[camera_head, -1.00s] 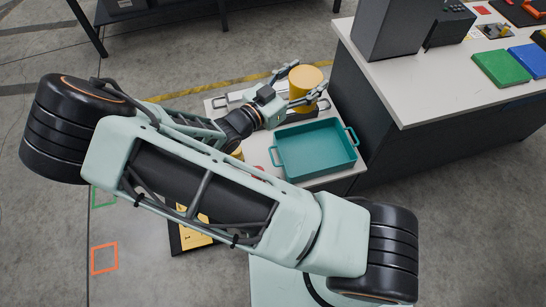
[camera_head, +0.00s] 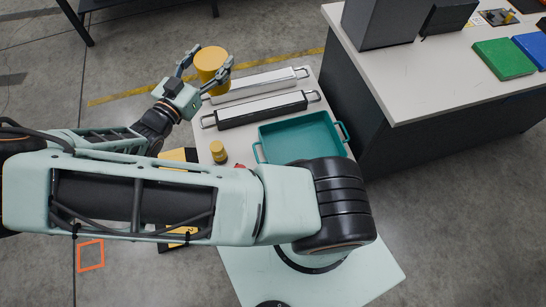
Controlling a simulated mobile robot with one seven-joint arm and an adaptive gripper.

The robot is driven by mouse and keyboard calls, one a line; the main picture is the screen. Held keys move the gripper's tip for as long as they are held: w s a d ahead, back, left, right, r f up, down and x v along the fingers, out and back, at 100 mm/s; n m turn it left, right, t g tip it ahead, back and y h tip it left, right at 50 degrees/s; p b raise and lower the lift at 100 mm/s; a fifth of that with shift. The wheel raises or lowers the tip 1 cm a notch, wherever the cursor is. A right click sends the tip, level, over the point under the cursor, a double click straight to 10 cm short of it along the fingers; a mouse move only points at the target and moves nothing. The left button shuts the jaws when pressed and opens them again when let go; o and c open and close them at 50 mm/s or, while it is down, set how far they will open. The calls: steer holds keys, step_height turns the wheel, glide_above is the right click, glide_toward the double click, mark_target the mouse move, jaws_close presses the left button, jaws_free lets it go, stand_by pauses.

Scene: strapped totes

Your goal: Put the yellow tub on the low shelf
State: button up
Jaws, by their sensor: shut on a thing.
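The yellow tub (camera_head: 211,66) is a plain cylinder, held upright in the air past the far left corner of the white work table. My gripper (camera_head: 209,72) is shut on it, one finger on each side. The floor and part of a yellow floor line show around the tub. A dark-framed rack or table (camera_head: 92,6) is cut off at the top left. I cannot tell from this view whether it holds the low shelf.
The white table (camera_head: 205,133) bears two long handled bars (camera_head: 262,110), a teal tray (camera_head: 262,131) and a small yellow jar (camera_head: 218,152). A bench (camera_head: 420,80) with dark boxes stands right. Open floor (camera_head: 120,65) lies to the left.

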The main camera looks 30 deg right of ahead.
steer(key=w+a+f+m+g+h+b, duration=0.1)
steer(key=w+a+f+m+g+b, duration=0.15)
steer(key=w+f+b, duration=0.75)
steer(key=w+a+f+m+g+h+b, duration=0.1)
steer(key=w+a+f+g+h+b, duration=0.15)
steer(key=f+b, duration=1.35)
steer(key=s+d+f+b, duration=0.4)
steer(key=s+d+f, duration=0.1)
steer(key=s+f, duration=0.6)
steer(key=shift+s+d+f+y+b, duration=0.3)
steer(key=shift+s+y+b, duration=0.1)
steer(key=shift+s+y, duration=0.05)
steer(key=shift+f, duration=0.1)
steer(key=shift+f, duration=0.1)
steer(key=o, duration=1.5)
